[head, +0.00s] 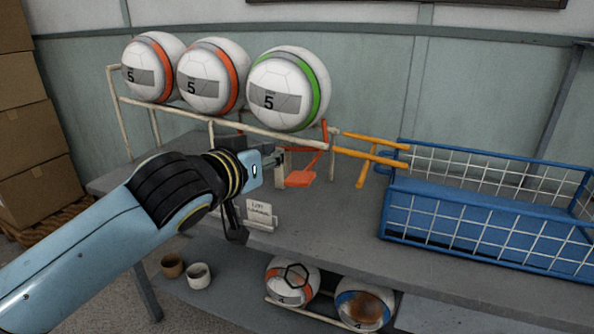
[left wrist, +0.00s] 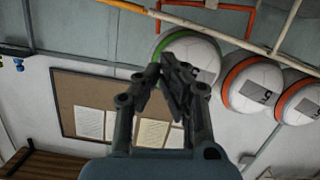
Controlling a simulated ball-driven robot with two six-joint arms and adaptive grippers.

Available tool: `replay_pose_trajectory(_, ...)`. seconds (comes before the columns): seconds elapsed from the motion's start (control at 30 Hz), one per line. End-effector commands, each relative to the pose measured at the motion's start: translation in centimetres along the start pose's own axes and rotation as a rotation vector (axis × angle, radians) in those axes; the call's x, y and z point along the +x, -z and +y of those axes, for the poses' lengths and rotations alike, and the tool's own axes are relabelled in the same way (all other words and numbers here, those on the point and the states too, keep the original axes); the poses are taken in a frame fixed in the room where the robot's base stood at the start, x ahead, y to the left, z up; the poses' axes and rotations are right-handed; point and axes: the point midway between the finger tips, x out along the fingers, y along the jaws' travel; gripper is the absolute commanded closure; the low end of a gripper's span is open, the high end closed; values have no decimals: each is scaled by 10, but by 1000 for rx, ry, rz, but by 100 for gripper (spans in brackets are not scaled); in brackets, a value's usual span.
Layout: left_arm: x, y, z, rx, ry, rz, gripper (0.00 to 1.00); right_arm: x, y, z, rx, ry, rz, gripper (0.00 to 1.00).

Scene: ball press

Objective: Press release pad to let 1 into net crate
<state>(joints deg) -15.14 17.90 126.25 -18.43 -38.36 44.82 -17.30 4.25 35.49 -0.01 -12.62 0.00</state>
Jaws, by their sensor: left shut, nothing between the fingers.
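The orange-red release pad (head: 301,179) is at the low end of the ball rack, below an orange gate arm (head: 324,134). Three white balls marked 5 rest on the rack: a green-striped ball (head: 288,88) nearest the gate, then two orange-striped balls (head: 213,76) (head: 153,67). The blue net crate (head: 465,217) stands to the right; no ball shows in it. My left gripper (head: 277,159) is shut and empty, just left of the pad; contact cannot be told. In the left wrist view its closed fingers (left wrist: 170,68) overlap the green-striped ball (left wrist: 190,52). My right gripper is not in view.
Orange rails (head: 370,156) lead from the gate to the crate. A small white sign (head: 261,214) stands on the grey table (head: 330,225) below my gripper. The lower shelf holds two balls (head: 292,281) (head: 363,304) and two cups (head: 199,275) (head: 172,265). Boxes are stacked at left.

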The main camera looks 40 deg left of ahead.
Motion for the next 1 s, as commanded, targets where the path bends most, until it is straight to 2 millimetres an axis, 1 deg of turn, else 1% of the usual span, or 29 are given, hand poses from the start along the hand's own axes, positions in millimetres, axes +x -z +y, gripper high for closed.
replay_pose_trajectory(0.23, 2, 0, 0, -1, 0, 0, 100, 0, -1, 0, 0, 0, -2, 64)
replay_pose_trajectory(0.37, 15, 0, 0, -2, 1, 1, 100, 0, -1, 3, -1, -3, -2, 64)
replay_pose_trajectory(0.47, 32, 0, 0, -2, 1, 1, 100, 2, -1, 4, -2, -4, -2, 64)
replay_pose_trajectory(0.7, 85, 0, 0, -2, 1, 0, 100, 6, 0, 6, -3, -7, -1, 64)
replay_pose_trajectory(0.8, 104, 0, 0, -3, 1, 0, 100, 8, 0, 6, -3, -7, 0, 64)
replay_pose_trajectory(0.83, 104, -10, 0, -3, 1, -5, 100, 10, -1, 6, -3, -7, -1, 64)
replay_pose_trajectory(0.9, 106, -21, 0, -2, 1, -5, 100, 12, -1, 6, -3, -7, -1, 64)
replay_pose_trajectory(1.0, 108, -32, 0, -2, 1, -3, 100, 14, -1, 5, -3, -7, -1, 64)
